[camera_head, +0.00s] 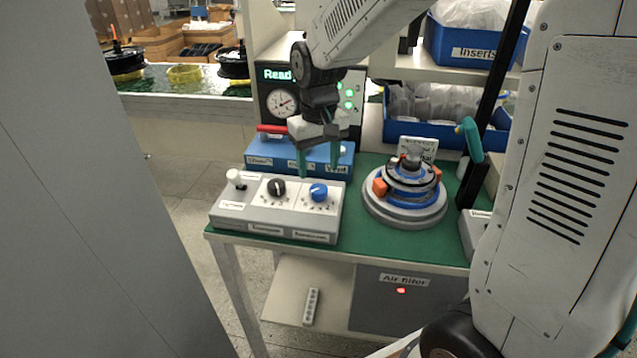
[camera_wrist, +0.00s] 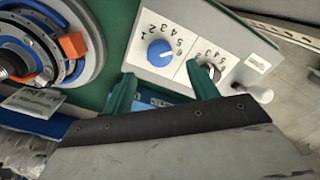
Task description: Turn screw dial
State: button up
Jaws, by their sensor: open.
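A grey control box (camera_head: 238,212) sits on the green table's front left. It has a dark dial (camera_head: 277,187) and a blue dial (camera_head: 318,192), each on a white numbered plate. The labels are too small to tell which is the screw dial. My gripper (camera_head: 319,170) is open and empty, pointing down above and behind the blue dial, apart from it. In the wrist view, the blue dial (camera_wrist: 160,53) lies ahead, between the lines of my green fingers (camera_wrist: 162,88). The dark dial (camera_wrist: 213,70) is partly hidden by the right finger.
A white knob (camera_head: 235,178) stands up on the box's left. A blue box (camera_head: 262,157) with a red handle is behind. A round blue-and-grey motor fixture (camera_head: 404,212) stands right. A black post (camera_head: 487,110) and blue bins (camera_head: 455,45) stand further right and back.

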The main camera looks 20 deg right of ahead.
aim_at(319, 188)
notch_tip(319, 188, down, 6)
jog(key=c, duration=1)
